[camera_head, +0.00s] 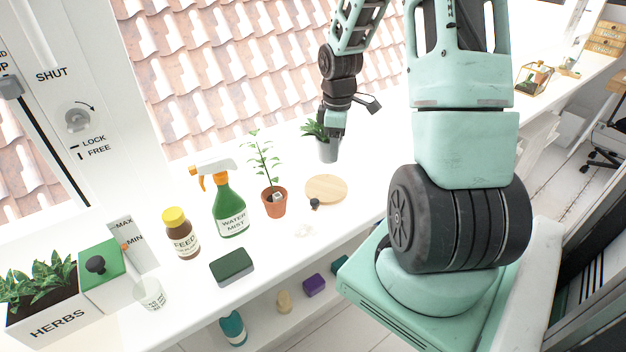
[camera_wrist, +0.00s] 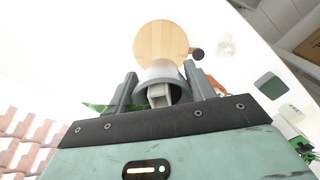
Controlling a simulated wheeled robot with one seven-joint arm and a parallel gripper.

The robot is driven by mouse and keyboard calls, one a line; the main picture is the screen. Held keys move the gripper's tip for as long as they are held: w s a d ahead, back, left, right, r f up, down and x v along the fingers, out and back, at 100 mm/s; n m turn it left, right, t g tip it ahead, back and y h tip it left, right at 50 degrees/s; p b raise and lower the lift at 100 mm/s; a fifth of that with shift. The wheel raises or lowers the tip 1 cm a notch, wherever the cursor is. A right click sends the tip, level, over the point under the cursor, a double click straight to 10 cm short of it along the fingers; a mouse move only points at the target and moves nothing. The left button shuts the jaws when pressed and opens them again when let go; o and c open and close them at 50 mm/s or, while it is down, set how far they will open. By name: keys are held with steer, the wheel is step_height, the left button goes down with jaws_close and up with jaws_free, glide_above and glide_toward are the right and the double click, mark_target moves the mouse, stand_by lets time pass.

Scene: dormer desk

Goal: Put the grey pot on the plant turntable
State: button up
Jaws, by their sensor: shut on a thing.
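The grey pot (camera_head: 327,152) with a green leafy plant is at the far side of the white desk in the head view. My gripper (camera_head: 335,125) is over it from above and shut on it. In the wrist view the grey pot (camera_wrist: 160,73) sits between the two fingers of my gripper (camera_wrist: 158,88), with leaves showing at the left. I cannot tell whether the pot touches the desk. The plant turntable (camera_head: 326,188), a round pale wooden disc with a dark knob, lies nearer in the head view. It is bare, and in the wrist view the turntable (camera_wrist: 161,42) is just beyond the pot.
A terracotta pot (camera_head: 274,205) with a seedling stands left of the turntable. A green spray bottle (camera_head: 230,208), a brown feed bottle (camera_head: 181,236) and a dark green block (camera_head: 231,265) are farther left. Small pale pieces (camera_head: 304,231) lie at the front. Desk right of the turntable is clear.

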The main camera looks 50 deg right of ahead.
steer(key=f, duration=0.5)
steer(key=shift+w+a, duration=0.1)
steer(key=shift+w, duration=0.15)
steer(key=shift+f+p, duration=0.35)
steer(key=shift+f, duration=2.15)
steer(key=shift+f, duration=0.15)
steer(key=o, duration=1.1)
